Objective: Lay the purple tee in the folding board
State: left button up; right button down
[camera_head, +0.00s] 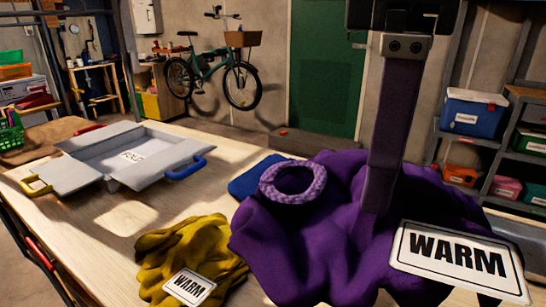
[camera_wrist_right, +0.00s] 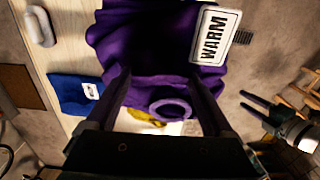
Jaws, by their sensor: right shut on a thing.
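The purple tee (camera_head: 290,235) is a crumpled heap with a ribbed round collar and a white WARM tag, at the front right of the table in the head view. My right gripper (camera_head: 378,205) reaches down into it and is shut on its cloth. In the right wrist view, the tee (camera_wrist_right: 150,45) bunches between and beyond the fingers. The grey folding board (camera_head: 125,158) lies at the left of the table, with a yellow handle and a blue handle and its panels partly raised. My left gripper (camera_wrist_right: 256,107) shows only in the right wrist view, fingers apart and empty.
A mustard garment (camera_head: 190,250) with a WARM tag lies crumpled left of the tee. A flat blue cloth (camera_head: 255,177) lies behind the tee. A green basket (camera_head: 10,132) stands at far left. Bare tabletop (camera_head: 125,215) shows in front of the board.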

aim_at(133, 157)
jog(key=i+j+u, duration=0.25)
jog(key=i+j, duration=0.65)
jog(key=j, duration=0.15)
jog(key=i+j+u, duration=0.25)
jog(key=i+j, duration=0.65)
